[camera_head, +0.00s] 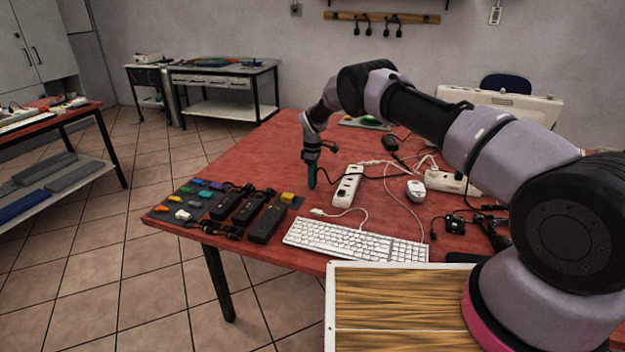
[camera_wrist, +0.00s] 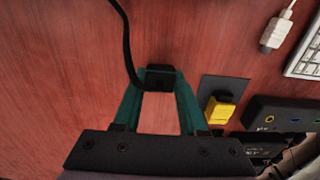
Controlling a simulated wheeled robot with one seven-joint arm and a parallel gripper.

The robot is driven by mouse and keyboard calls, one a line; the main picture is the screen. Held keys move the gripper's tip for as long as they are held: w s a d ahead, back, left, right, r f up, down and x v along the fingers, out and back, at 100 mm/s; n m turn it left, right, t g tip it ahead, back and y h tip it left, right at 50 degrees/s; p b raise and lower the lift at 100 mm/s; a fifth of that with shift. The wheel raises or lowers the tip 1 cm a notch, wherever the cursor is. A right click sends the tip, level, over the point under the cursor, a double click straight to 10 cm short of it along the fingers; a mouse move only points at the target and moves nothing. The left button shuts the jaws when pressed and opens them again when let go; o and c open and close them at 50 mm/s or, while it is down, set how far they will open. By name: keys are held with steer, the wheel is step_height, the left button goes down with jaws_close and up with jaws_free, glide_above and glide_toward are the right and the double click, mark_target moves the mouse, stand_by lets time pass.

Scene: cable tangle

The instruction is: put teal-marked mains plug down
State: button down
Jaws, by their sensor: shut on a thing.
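My gripper (camera_head: 311,184) points down over the red table (camera_head: 262,152), left of a white power strip. In the wrist view its two teal fingers are shut on a black mains plug (camera_wrist: 160,77) at their tips. A black cable (camera_wrist: 125,35) runs from the plug up past the top of the wrist view. No separate teal mark on the plug can be made out. The plug is hardly visible in the head view, and I cannot tell whether it touches the table.
Black power strips (camera_head: 265,222) and several coloured blocks lie at the table's left. A yellow block (camera_wrist: 220,110) is right of the plug. Bare table lies behind my gripper.

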steer(key=shift+f, duration=0.2)
steer(key=shift+c, duration=2.3)
jaws_free()
step_height(320, 180, up, 12)
steer(key=shift+r, duration=0.2)
